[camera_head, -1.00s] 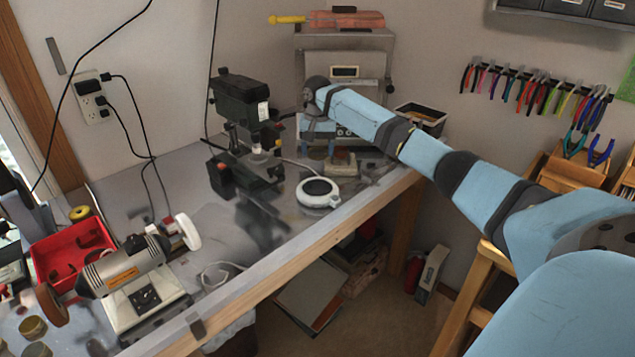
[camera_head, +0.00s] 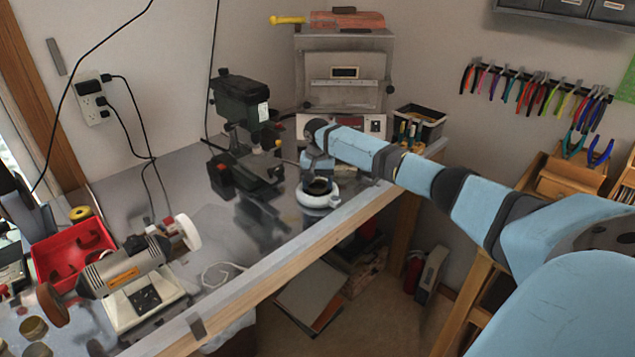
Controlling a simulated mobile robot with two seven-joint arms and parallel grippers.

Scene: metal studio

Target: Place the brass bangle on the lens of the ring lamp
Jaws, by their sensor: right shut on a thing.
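The ring lamp (camera_head: 318,201) is a round white ring with a dark centre, lying on the bench near its front edge. My right gripper (camera_head: 318,178) points down right over the lamp. It is shut on the brass bangle (camera_head: 318,187), a small dark-gold band at the fingertips, just above or at the lens. I cannot tell whether the bangle touches the lens. The gripper hides part of the lamp's far side. My left gripper is not in view.
A dark drill press (camera_head: 243,125) stands just left of the lamp. A bench grinder (camera_head: 140,275) and a red tray (camera_head: 72,252) are at the left. A black bin of tools (camera_head: 420,123) stands behind my right arm. The bench between press and grinder is mostly clear.

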